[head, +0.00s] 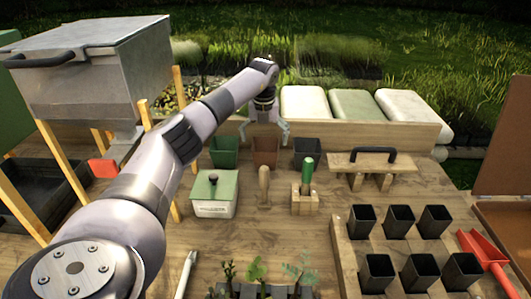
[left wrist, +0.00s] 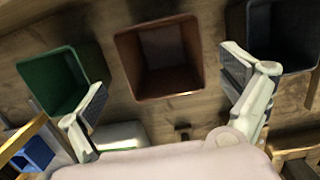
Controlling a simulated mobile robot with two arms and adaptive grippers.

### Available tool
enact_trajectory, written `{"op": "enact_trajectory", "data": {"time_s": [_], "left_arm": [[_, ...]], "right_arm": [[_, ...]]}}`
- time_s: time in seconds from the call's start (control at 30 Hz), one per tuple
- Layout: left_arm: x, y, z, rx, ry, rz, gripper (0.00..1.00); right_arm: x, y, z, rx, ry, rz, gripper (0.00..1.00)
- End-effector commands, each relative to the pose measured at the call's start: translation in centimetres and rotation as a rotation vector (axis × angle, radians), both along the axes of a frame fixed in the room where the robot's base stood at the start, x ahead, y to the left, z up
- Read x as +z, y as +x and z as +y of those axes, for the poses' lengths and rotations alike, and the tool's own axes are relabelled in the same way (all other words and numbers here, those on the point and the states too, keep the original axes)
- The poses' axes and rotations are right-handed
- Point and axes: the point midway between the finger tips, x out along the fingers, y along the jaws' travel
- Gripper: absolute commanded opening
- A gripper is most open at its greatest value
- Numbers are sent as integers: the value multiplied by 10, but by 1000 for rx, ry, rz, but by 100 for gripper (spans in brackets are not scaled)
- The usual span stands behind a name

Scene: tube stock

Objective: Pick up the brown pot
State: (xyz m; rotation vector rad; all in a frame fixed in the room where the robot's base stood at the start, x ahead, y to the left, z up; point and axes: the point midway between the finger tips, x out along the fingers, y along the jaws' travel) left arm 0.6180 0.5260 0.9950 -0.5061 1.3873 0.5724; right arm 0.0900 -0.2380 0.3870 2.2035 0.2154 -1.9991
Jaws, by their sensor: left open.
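The brown pot (head: 265,152) is a square pot standing at the back of the wooden table, between a green pot (head: 224,152) and a dark grey pot (head: 307,151). My left gripper (head: 264,131) is open above the brown pot and holds nothing. In the left wrist view the brown pot (left wrist: 160,85) shows from above, upright and empty, with the fingers of my left gripper (left wrist: 165,92) spread to either side of it. The green pot (left wrist: 62,75) and the dark grey pot (left wrist: 275,35) show beyond the fingers. My right gripper is not in view.
A green-lidded box (head: 215,207), a wooden-handled tool (head: 264,185) and a wooden block with a green-handled tool (head: 307,192) stand in front of the pots. Several black pots (head: 399,221) and a red scoop (head: 485,250) are at right. Pale sacks (head: 355,103) lie behind.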

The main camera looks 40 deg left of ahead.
Motion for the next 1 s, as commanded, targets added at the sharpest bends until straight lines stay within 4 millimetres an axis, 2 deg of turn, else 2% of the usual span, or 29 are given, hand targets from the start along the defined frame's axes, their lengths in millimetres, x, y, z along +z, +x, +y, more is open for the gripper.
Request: {"op": "enact_trajectory", "data": {"time_s": [0.13,0.4,0.7,1.0], "left_arm": [[-11,2,0,-2,-1,3,96],[-48,8,3,0,-1,2,96],[-53,9,3,-1,0,-1,96],[-53,9,3,-1,0,-1,76]], "right_arm": [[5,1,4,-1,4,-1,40],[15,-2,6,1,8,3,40],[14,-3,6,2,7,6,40],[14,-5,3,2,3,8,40]]}}
